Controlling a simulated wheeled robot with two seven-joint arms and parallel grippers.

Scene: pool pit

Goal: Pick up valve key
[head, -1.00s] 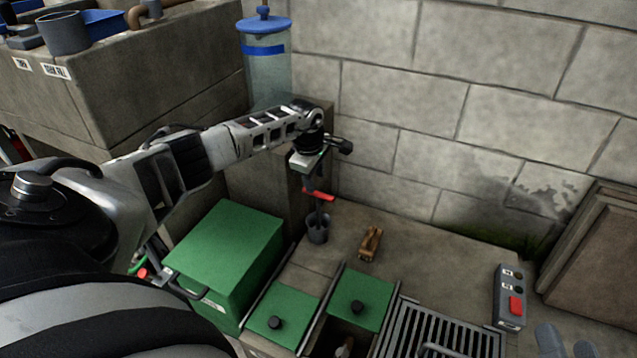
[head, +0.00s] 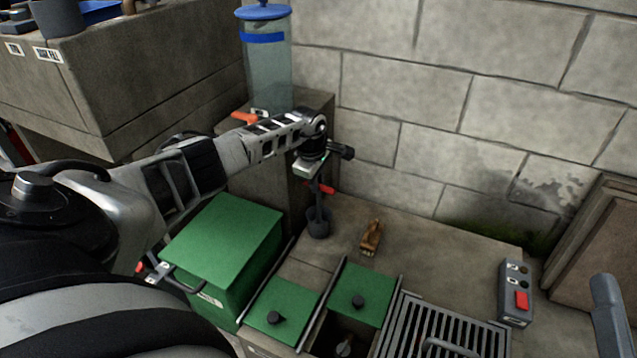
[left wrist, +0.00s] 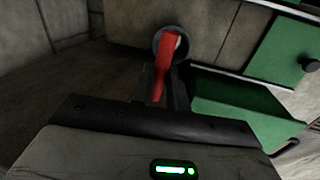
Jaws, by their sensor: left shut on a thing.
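The valve key has a red handle (head: 320,188) and a dark grey shaft that stands upright in a grey cup (head: 318,226). My left gripper (head: 314,178) points down from above and is shut on the valve key at its top, by the red handle. In the left wrist view the red handle (left wrist: 166,65) reaches from the gripper toward the round cup opening. The gripper's own body hides much of the grip. A rounded grey part (head: 608,315) at the right edge is probably of my right gripper; its jaws cannot be made out.
A green box (head: 222,240) stands left of the cup. Green lids (head: 362,292) and a metal grate (head: 440,325) lie in front. A small wooden brush (head: 371,238) lies right of the cup. A clear cylinder (head: 264,70) stands behind my arm. A control box (head: 515,290) is at right.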

